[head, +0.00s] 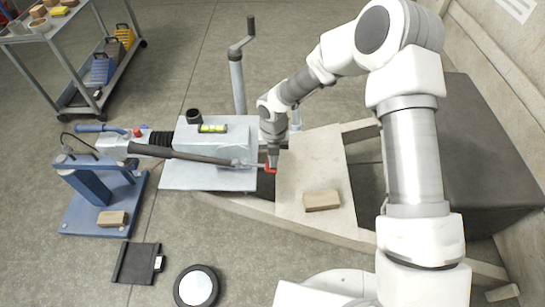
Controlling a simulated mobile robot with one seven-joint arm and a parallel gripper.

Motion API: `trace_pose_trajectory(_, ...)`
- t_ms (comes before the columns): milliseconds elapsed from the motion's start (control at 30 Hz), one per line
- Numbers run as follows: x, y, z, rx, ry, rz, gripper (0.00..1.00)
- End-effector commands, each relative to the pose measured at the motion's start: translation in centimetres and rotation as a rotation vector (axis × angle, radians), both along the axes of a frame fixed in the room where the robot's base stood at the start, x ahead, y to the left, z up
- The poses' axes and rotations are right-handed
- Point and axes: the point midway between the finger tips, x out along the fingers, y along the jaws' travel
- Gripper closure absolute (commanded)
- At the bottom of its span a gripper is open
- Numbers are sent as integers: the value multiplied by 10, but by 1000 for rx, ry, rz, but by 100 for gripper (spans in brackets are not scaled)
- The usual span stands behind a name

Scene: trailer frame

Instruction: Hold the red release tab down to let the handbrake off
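The red release tab (269,169) shows in the head view as a small red piece on the trailer frame, beside the end of a dark lever. That lever, seemingly the handbrake (195,156), lies nearly flat along the drawbar. My gripper (272,160) points down at the tab from above, and its tips are at or very near it. My gripper covers part of the tab. I cannot tell whether it touches or presses it, or whether the fingers are open or shut.
A wooden block (322,200) lies on the pale board (313,165) right of the tab. A crank post (238,80) stands behind. A level (212,128) sits on the coupling housing. A blue stand (95,195) is left; a wheel (196,288) and black chock (137,263) lie in front.

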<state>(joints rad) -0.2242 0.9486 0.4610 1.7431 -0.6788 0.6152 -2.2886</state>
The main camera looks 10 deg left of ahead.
Motion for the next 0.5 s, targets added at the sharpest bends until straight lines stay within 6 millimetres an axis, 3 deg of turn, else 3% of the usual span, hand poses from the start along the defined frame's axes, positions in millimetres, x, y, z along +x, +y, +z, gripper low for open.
trace_pose_trajectory(500, 0, -1, 16, -1, 1, 0, 100)
